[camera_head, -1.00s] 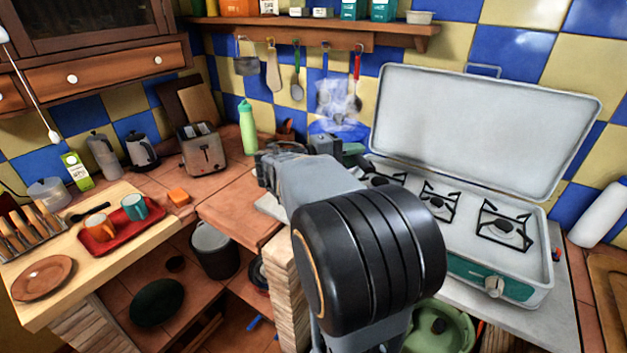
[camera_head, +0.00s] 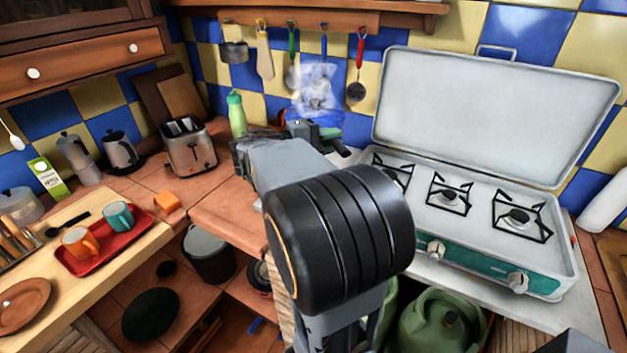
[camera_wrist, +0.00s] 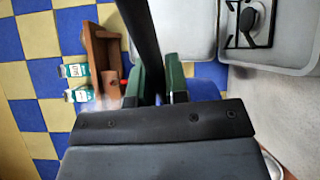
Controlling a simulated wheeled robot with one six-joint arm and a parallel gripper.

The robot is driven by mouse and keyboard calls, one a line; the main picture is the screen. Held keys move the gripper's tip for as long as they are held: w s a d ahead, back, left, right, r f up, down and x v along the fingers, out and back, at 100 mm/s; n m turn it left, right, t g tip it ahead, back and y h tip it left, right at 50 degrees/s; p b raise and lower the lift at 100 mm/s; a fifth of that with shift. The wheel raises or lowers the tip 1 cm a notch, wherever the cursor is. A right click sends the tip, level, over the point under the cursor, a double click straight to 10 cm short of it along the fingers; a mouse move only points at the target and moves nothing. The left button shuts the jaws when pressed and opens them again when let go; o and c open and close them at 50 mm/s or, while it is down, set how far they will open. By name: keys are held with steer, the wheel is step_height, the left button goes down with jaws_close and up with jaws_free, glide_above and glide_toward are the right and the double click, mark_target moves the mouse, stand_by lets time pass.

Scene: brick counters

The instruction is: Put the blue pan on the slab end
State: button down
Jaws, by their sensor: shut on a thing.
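My gripper (camera_head: 322,136) is raised in front of the back wall, left of the camp stove. In the wrist view its green fingers (camera_wrist: 158,88) are shut on a dark, narrow bar, which looks like the pan's handle (camera_wrist: 143,40). The dark end of this handle (camera_head: 338,147) sticks out to the right of the fingers in the head view. The pan's body is not clearly visible; a blue patch beside the fingers in the wrist view could be pan or wall tile. The pale slab (camera_head: 470,296) lies under and in front of the stove.
The camp stove (camera_head: 450,235) with raised lid (camera_head: 490,115) fills much of the slab. A white bottle (camera_head: 603,205) lies at the right. A toaster (camera_head: 189,146), green bottle (camera_head: 236,115) and red tray (camera_head: 87,263) are at the left. Utensils hang behind.

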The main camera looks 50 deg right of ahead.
step_height(320, 180, down, 8)
steer(key=b, duration=0.8)
steer(key=shift+w+d+f, duration=1.5)
steer(key=shift+w+f, duration=0.35)
steer(key=shift+f, duration=0.4)
steer(key=shift+w+d+f, duration=1.55)
steer(key=shift+w+f, duration=0.25)
steer(key=shift+f, duration=0.4)
steer(key=shift+w+d+f, duration=1.5)
steer(key=shift+w+f, duration=0.35)
steer(key=shift+f, duration=0.4)
steer(key=c, duration=1.6)
jaws_free()
steer(key=shift+f, duration=0.2)
steer(key=o, duration=0.5)
steer(key=shift+r, duration=0.1)
